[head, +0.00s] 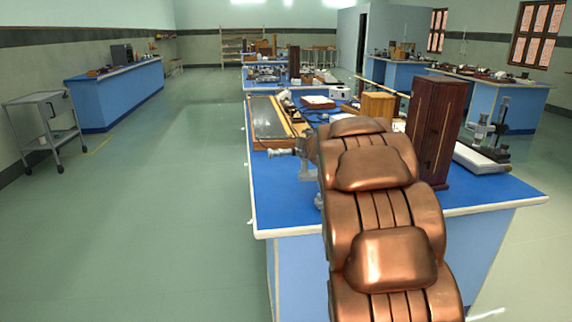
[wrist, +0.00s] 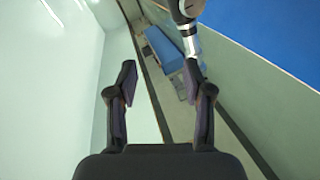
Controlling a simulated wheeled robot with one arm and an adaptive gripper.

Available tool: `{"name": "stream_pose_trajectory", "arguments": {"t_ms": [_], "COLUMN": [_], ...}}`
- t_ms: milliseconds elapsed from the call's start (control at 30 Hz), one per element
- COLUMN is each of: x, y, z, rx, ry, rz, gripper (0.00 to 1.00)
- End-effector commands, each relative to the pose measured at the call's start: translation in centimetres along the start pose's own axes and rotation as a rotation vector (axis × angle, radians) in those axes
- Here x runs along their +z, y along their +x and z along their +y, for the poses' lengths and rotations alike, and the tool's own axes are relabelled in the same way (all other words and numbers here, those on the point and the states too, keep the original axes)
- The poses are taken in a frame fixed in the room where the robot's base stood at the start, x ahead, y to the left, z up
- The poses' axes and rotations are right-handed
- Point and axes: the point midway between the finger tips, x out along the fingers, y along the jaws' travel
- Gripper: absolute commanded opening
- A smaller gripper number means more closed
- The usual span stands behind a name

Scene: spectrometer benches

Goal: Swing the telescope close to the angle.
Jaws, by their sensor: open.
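In the head view, a grey metal spectrometer (head: 307,165) stands near the left edge of the nearest blue bench, partly hidden by my copper arm. Its short telescope tube (head: 281,152) points left, towards the bench edge. In the wrist view, a grey and silver tube (wrist: 189,42), which looks like the telescope, comes down from the top and ends close to my right fingertip. My gripper (wrist: 160,74) is open, with nothing between its fingers. I cannot tell whether the right finger touches the tube. My gripper is hidden in the head view. No angle scale can be read.
The blue bench top (head: 285,190) also carries a long wooden-framed tray (head: 268,118), a tall dark wooden cabinet (head: 434,125) and a small wooden box (head: 377,106). A grey trolley (head: 46,125) stands far left. The floor left of the bench is clear.

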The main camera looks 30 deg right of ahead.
Motion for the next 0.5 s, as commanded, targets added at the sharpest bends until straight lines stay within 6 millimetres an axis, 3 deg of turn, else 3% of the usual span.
{"name": "stream_pose_trajectory", "arguments": {"t_ms": [33, 200, 500], "x": [0.9, 1.1, 1.1], "y": [1.7, 4.6, 5.8], "z": [-1.2, -2.8, -5.2], "rx": [0.01, 0.038, 0.042], "ry": [-0.052, -0.211, -0.326], "rz": [0.05, 0.24, 0.405], "gripper": [0.51, 0.51, 0.51]}}
